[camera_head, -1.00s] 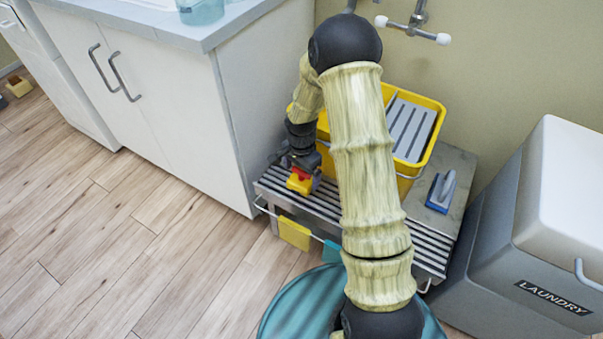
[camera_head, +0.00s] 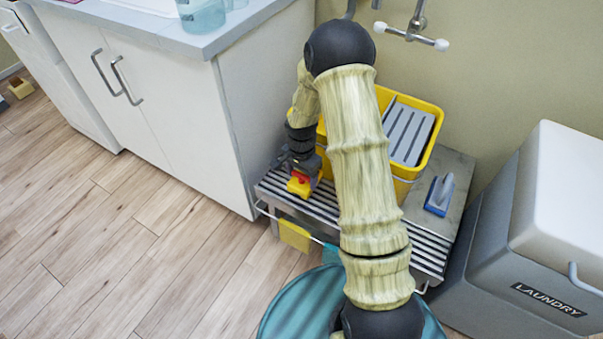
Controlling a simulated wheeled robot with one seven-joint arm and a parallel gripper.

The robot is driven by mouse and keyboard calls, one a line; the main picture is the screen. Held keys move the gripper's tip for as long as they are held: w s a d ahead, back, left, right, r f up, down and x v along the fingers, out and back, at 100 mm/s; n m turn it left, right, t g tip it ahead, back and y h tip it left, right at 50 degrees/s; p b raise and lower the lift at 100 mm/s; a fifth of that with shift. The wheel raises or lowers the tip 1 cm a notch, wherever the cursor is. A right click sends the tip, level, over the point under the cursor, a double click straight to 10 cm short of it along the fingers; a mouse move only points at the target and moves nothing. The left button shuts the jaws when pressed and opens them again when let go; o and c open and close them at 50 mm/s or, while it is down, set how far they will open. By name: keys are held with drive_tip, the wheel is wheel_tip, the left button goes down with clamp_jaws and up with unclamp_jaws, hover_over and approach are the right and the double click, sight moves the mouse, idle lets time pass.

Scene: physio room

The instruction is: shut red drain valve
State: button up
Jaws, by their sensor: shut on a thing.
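The red drain valve (camera_head: 300,177) shows as a small red piece with a yellow part (camera_head: 298,189) below it, low at the left end of the slatted metal bench. My gripper (camera_head: 303,172) reaches down to it from above and is shut on the red valve. Its fingers are small and partly hidden, so the exact grip on the handle is unclear. Behind my arm is a yellow bucket (camera_head: 437,118) with a grey slatted insert, standing on the bench. My arm hides its left part and its join with the valve.
The slatted bench (camera_head: 425,262) carries a blue-and-grey brush (camera_head: 440,194) at right. A white cabinet (camera_head: 185,125) stands close on the left, a grey laundry bin (camera_head: 480,245) on the right. A wall tap (camera_head: 412,32) is above. Yellow cloth (camera_head: 294,235) hangs on the front rail.

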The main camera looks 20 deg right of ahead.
sight(302, 174)
drive_tip(key=o, duration=0.9)
drive_tip(key=shift+o, duration=0.2)
wheel_tip(302, 174, up, 17)
drive_tip(key=p, duration=0.6)
drive_tip(key=shift+r, duration=0.2)
